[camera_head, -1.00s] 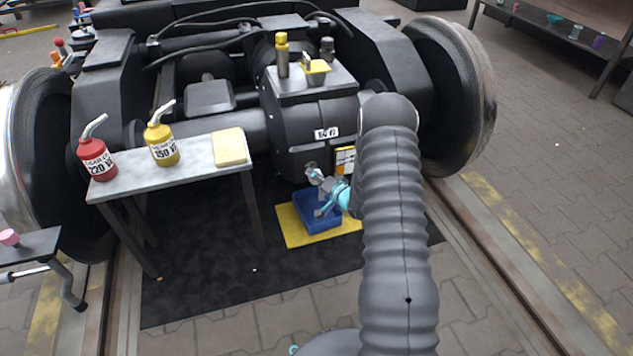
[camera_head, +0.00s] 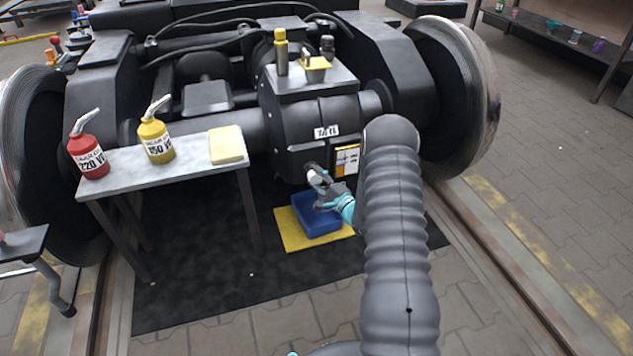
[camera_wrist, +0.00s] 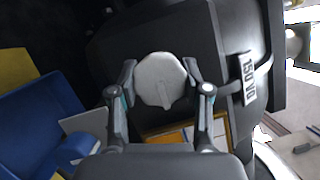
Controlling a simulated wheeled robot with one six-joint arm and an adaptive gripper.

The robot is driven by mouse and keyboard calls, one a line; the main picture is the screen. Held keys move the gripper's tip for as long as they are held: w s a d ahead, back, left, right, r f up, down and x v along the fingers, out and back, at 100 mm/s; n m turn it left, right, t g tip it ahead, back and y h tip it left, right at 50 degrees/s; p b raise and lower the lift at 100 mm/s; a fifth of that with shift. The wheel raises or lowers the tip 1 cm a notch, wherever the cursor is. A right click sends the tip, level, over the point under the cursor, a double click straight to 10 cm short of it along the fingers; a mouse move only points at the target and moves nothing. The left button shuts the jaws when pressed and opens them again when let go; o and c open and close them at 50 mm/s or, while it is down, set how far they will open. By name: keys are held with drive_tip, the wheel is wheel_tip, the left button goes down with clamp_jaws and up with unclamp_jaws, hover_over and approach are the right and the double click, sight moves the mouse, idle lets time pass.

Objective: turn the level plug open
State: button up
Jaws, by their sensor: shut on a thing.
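The level plug (camera_wrist: 160,80) is a pale round cap with a raised bar, on the dark gearbox (camera_head: 322,120) of the bogie. My gripper (camera_wrist: 160,90) is shut on the plug, with one finger on each side of it in the wrist view. In the head view my gripper (camera_head: 314,176) is at the lower front of the gearbox, and it largely hides the plug.
A blue tray (camera_head: 318,224) stands on a yellow mat (camera_head: 290,236) below the gripper. A table (camera_head: 160,174) at left holds a red oil can (camera_head: 88,157), a yellow oil can (camera_head: 155,141) and a yellow cloth (camera_head: 227,145). A framed card (camera_head: 346,160) is right beside the gripper.

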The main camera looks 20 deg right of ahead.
drive_tip(key=m+t+b, duration=0.1)
drive_tip(key=m, duration=0.2)
drive_tip(key=m+t+h+b, duration=0.1)
drive_tip(key=m, duration=0.2)
drive_tip(key=shift+f+m+t, duration=0.2)
drive_tip(key=shift+m+t, duration=0.1)
drive_tip(key=m+h, duration=0.1)
drive_tip(key=m, duration=0.2)
drive_tip(key=m+t+h, duration=0.1)
drive_tip(key=m+h, duration=0.1)
drive_tip(key=m, duration=0.2)
drive_tip(key=shift+a+t, duration=0.1)
drive_tip(key=shift+t, duration=0.2)
drive_tip(key=shift+m, duration=0.3)
drive_tip(key=o, duration=1.2)
drive_tip(key=shift+c, duration=0.2)
drive_tip(key=shift+s, duration=0.1)
drive_tip(key=a+v, duration=0.1)
drive_tip(key=v, duration=0.6)
drive_tip(key=shift+s+d, duration=0.15)
drive_tip(key=shift+d, duration=0.35)
